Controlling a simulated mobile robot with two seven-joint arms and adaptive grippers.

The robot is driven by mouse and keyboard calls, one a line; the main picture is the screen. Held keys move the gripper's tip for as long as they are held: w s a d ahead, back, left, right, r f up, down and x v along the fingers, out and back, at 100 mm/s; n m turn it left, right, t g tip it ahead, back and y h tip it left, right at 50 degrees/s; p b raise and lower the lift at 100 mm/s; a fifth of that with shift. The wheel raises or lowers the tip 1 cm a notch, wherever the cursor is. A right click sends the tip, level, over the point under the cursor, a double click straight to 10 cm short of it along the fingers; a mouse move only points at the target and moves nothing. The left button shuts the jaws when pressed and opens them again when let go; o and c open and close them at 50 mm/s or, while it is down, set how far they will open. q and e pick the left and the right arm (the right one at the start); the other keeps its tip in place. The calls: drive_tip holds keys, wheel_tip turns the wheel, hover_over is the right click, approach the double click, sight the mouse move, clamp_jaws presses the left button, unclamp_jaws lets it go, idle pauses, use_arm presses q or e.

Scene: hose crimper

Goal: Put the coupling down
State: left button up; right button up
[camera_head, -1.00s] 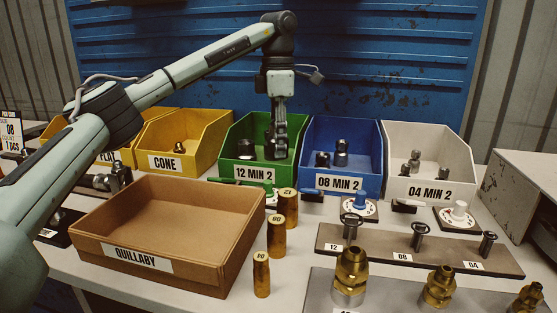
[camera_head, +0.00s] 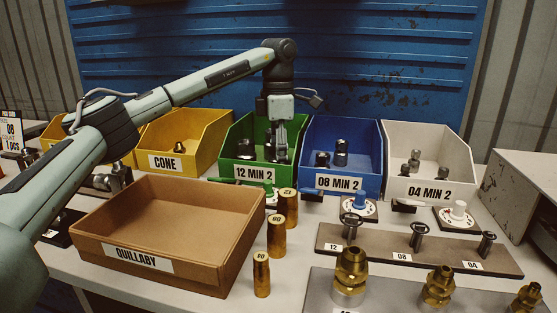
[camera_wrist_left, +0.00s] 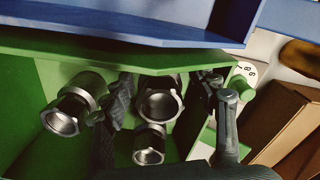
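My left gripper (camera_head: 277,158) reaches down into the green bin (camera_head: 245,172) labelled 12 MIN 2. In the left wrist view its two dark fingers (camera_wrist_left: 165,100) stand apart, with metal couplings between them. One dark metal coupling (camera_wrist_left: 159,101) shows a round opening, and a smaller open end (camera_wrist_left: 150,148) shows below it; I cannot tell if these are separate pieces. A gap shows on the right finger's side. Another coupling (camera_wrist_left: 70,110) lies left of the left finger; a coupling also shows in the head view (camera_head: 245,149). My right gripper is out of view.
A blue bin (camera_head: 340,183) stands right of the green bin, a yellow CONE bin (camera_head: 205,160) left. In front are an empty cardboard QUILLABY box (camera_head: 180,268), brass cylinders (camera_head: 276,237) and a pin rack (camera_head: 376,262). The blue wall panel (camera_head: 400,60) is behind.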

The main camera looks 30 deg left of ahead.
use_arm(q)
drive_tip(key=shift+r, duration=0.1)
wheel_tip(320, 180, up, 9)
drive_tip(key=shift+r, duration=0.2)
wheel_tip(320, 180, up, 2)
drive_tip(key=shift+p, duration=0.5)
drive_tip(key=shift+r, duration=0.4)
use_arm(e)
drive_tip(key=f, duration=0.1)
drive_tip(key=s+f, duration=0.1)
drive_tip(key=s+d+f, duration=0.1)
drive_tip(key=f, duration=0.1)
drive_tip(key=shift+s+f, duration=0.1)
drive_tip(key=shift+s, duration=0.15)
